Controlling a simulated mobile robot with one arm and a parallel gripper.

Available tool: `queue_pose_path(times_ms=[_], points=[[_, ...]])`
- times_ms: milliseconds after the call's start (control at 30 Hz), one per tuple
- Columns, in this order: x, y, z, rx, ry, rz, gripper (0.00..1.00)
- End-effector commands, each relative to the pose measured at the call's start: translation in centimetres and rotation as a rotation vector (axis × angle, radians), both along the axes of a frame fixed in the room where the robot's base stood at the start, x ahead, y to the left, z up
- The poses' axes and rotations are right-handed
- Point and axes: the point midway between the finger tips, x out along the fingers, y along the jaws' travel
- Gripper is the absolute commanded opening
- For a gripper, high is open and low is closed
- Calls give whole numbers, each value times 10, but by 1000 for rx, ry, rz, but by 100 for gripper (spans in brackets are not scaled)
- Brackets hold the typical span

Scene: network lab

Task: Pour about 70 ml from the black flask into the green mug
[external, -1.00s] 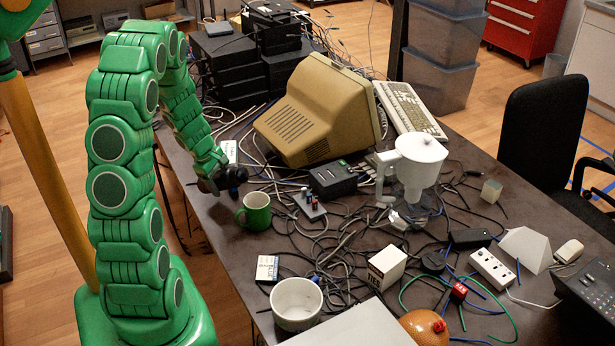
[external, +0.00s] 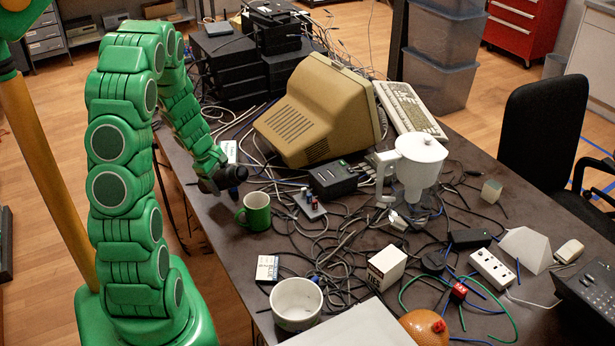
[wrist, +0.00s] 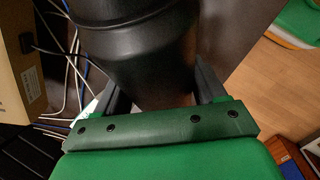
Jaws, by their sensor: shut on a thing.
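The green mug (external: 257,212) stands upright on the dark table, near its left edge. Its handle points left, and I cannot see inside it well. My gripper (wrist: 158,92) is shut on the black flask (wrist: 135,45), whose dark body fills the top of the wrist view between the two fingers. In the external view the black flask (external: 232,175) shows small and dark at the end of my green arm, just behind and left of the mug. It appears raised and apart from the mug. Its mouth and any liquid are not clear.
A beige monitor (external: 315,110) stands behind the mug, with a black box (external: 332,179) and tangled cables to the right. A small switch board (external: 310,205) lies close right of the mug. A white pot (external: 297,303) stands nearer the front. The table's left edge is close.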

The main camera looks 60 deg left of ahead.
Motion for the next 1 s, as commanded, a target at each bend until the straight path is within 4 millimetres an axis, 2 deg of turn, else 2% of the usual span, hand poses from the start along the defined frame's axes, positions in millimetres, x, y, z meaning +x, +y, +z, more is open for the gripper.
queue_pose_path(times_ms=[300, 700, 1000], points=[[5, -7, 9, -139, -73, 1, 14], [8, -14, 45, -277, -137, -1, 14], [8, -13, 45, -404, -199, 0, 14]])
